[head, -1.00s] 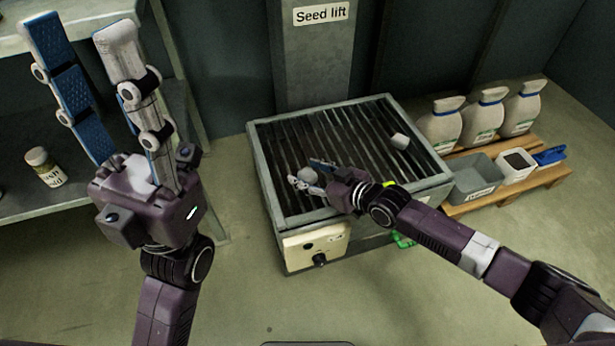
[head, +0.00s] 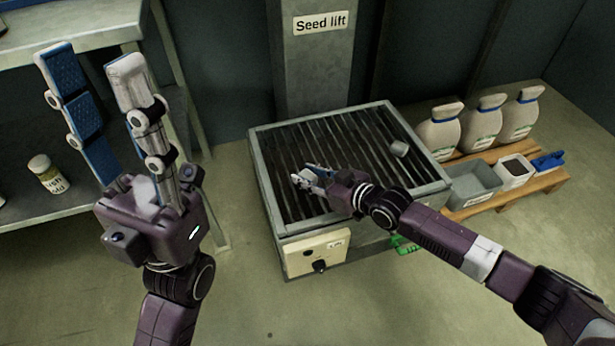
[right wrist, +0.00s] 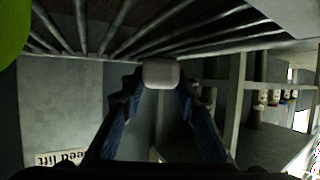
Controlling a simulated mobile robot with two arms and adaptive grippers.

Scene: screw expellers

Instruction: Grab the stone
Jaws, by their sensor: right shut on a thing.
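The stone (right wrist: 161,74), a pale grey rounded lump, sits between the fingertips of my right gripper (right wrist: 158,84) in the right wrist view. In the head view my right gripper (head: 308,178) is low over the slatted top of the seed lift (head: 262,165), left of its middle. The fingers and arm mostly hide what they hold there. I cannot tell whether the stone still touches the slats. My left gripper (head: 90,65) is raised at the left, its two fingers upright and apart, with nothing between them.
A small grey cylinder-like piece (head: 399,148) lies on the slats at the right. A panel with a knob (head: 320,266) is on the lift's front. A jar (head: 48,174) is on the left shelf.

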